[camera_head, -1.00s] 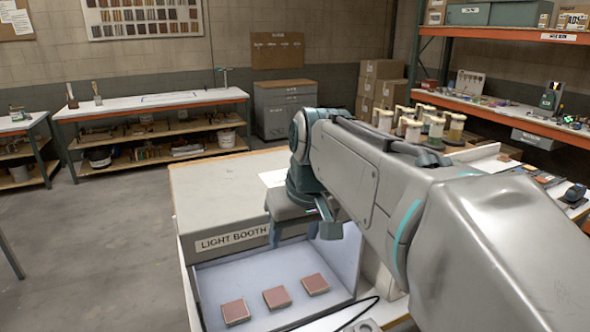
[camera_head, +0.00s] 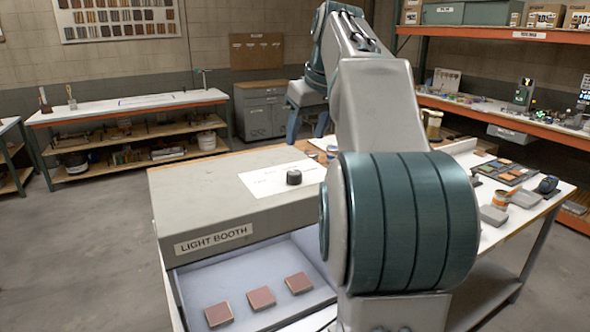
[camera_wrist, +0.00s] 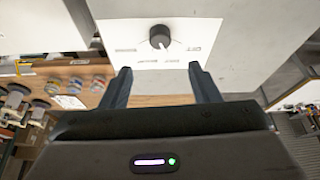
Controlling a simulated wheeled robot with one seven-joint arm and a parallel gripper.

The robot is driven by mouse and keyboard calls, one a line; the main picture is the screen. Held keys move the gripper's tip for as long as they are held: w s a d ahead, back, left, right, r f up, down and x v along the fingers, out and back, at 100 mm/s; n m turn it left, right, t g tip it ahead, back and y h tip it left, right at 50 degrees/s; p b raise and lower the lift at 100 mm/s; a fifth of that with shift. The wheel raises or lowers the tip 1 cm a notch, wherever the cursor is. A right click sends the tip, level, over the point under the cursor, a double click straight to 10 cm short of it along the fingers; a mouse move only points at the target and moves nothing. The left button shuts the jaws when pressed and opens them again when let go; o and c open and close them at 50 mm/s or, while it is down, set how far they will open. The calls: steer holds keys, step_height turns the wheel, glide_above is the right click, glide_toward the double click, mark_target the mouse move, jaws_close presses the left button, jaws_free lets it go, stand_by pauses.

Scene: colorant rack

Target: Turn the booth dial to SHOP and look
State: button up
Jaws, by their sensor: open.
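The light booth (camera_head: 215,192) is a grey box with its label on the front. Its dial (camera_head: 293,177) is a black round knob on a white card (camera_head: 262,181) on the booth's top. In the wrist view the dial (camera_wrist: 160,37) has a white pointer mark toward the lower right. Small labels on the card are too blurred to read. My gripper (camera_head: 307,130) is raised beyond the dial, apart from it. In the wrist view my gripper (camera_wrist: 160,70) is open and empty, and the dial lies past its fingertips, between their lines.
Several reddish square samples (camera_head: 262,297) lie inside the booth's open front. My arm covers the booth's right side. A palette tray (camera_head: 507,171) and small items stand on the table at right. A shelf rack (camera_head: 500,110) stands behind them. The booth top left of the card is clear.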

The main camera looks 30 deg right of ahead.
mark_target(294, 172)
steer(key=x, duration=1.1)
steer(key=shift+f, duration=0.15)
steer(key=c, duration=1)
